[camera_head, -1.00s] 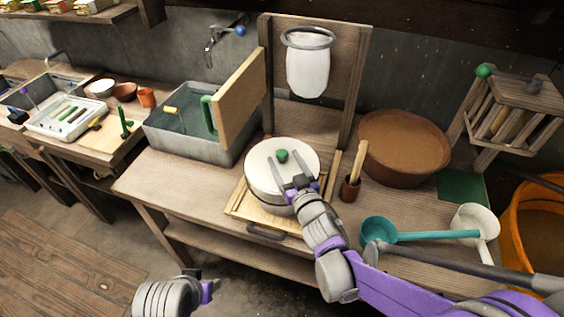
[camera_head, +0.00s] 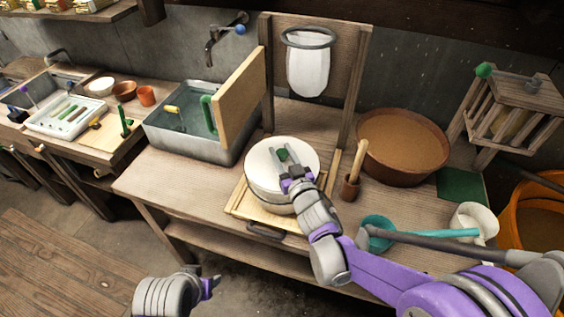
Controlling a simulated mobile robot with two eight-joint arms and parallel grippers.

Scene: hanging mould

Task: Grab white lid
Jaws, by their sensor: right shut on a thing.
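The white lid (camera_head: 262,160) is round and lies flat on a pale round pot (camera_head: 262,192) on the wooden table. The lid has a green knob (camera_head: 282,154) at its middle. My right gripper (camera_head: 283,160) reaches over the lid from the lower right and is shut on the green knob, its fingers partly hiding it. My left gripper (camera_head: 212,285) is low at the bottom of the view, in front of the table and away from the lid; its fingers are too unclear to judge.
The pot stands on a wooden frame (camera_head: 236,207). A brown basin (camera_head: 408,143), a cup holding a wooden tool (camera_head: 352,185) and a teal ladle (camera_head: 378,228) are at the right. A metal sink (camera_head: 165,143) is at the left. Table space left of the frame is clear.

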